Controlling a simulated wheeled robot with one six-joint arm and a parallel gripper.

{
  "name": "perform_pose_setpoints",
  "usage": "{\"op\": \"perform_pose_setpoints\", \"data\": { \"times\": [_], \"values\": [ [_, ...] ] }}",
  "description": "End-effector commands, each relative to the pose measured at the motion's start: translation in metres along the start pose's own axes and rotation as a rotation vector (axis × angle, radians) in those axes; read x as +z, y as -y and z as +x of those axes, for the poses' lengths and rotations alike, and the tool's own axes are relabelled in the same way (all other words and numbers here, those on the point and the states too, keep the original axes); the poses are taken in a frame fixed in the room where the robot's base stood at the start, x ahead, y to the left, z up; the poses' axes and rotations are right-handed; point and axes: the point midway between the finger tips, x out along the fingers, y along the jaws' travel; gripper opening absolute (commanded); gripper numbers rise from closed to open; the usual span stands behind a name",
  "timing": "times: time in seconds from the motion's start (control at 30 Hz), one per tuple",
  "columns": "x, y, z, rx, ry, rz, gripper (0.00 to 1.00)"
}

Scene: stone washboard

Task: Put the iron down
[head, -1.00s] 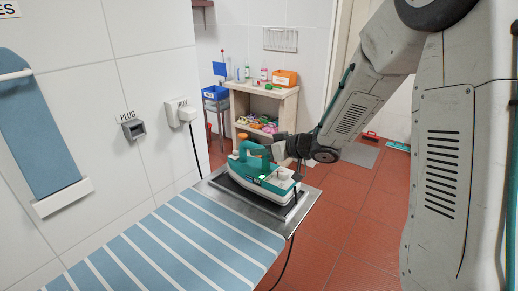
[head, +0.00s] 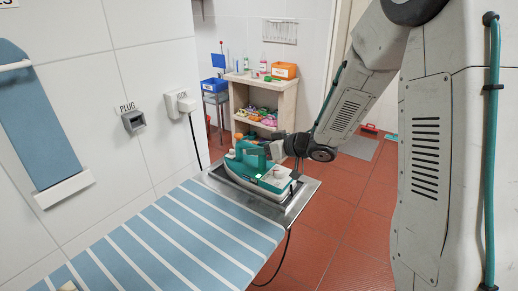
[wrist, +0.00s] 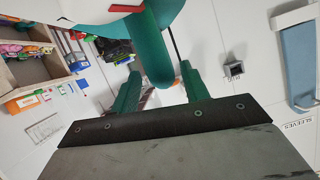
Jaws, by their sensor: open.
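The teal and white iron (head: 273,183) sits on the metal rest plate (head: 296,203) at the far end of the striped ironing board. My gripper (head: 262,149) is at the iron's teal handle, coming from the right. In the wrist view the two green fingers of my gripper (wrist: 160,82) are spread apart. The rounded end of the iron's handle (wrist: 152,55) lies between or just past the fingertips. I cannot tell whether either finger touches it. The underside of the iron is hidden.
The blue striped ironing board (head: 165,240) fills the foreground. A wall socket labelled PLUG (head: 133,121) and a white plug unit (head: 182,103) are on the left wall. A wooden shelf (head: 238,100) stands behind.

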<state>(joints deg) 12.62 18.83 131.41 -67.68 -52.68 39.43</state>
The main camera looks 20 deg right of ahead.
Motion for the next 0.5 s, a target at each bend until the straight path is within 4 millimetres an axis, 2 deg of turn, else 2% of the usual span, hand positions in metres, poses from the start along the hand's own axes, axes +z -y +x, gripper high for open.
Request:
{"op": "perform_pose_setpoints", "data": {
  "times": [0.5],
  "values": [
    [0.0, -0.001, -0.098, 0.004, -0.001, -0.001, 0.45]
  ]
}}
